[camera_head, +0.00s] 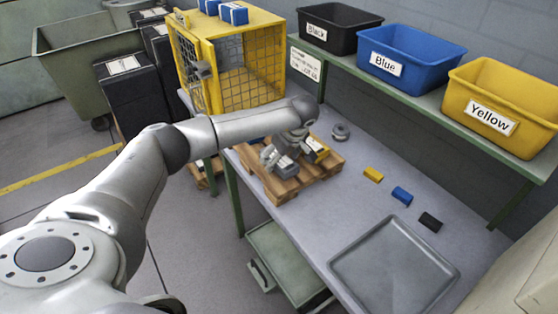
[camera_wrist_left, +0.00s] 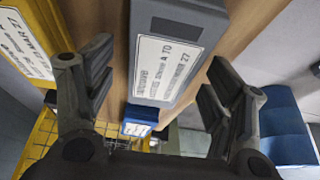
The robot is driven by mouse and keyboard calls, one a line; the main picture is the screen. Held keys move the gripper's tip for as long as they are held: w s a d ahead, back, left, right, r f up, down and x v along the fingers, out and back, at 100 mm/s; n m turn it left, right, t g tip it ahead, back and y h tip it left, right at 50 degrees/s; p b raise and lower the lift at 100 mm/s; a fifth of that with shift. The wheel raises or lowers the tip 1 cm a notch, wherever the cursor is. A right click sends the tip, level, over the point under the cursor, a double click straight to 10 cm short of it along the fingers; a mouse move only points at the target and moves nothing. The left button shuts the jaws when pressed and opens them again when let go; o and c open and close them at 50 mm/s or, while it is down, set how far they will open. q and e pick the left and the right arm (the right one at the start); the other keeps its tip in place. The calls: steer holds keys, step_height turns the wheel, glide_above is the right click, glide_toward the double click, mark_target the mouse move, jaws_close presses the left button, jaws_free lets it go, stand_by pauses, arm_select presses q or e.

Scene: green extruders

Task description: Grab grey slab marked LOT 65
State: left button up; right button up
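A grey slab (camera_head: 287,166) lies on the wooden pallet (camera_head: 284,190), under my left gripper (camera_head: 281,152). In the left wrist view the grey slab (camera_wrist_left: 176,50) has a white printed label, which seems to end in 27; I cannot make out LOT 65. There my left gripper (camera_wrist_left: 155,88) is open, its fingers wide apart on either side of the slab's line, with no clear contact. A yellow slab (camera_head: 316,149) lies beside it on the pallet and shows at upper left in the wrist view (camera_wrist_left: 28,45). My right gripper is not in view.
A yellow cage (camera_head: 262,27) with blue-and-white items on top stands behind the pallet. A grey tray (camera_head: 395,265) and small yellow, blue and black blocks (camera_head: 402,195) lie on the table (camera_head: 312,215). Black, blue and yellow bins (camera_head: 410,60) stand on the shelf.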

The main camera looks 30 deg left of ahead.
arm_select(q)
steer(key=c, duration=1.1)
steer(key=shift+r, duration=0.1)
steer(key=shift+c, duration=0.2)
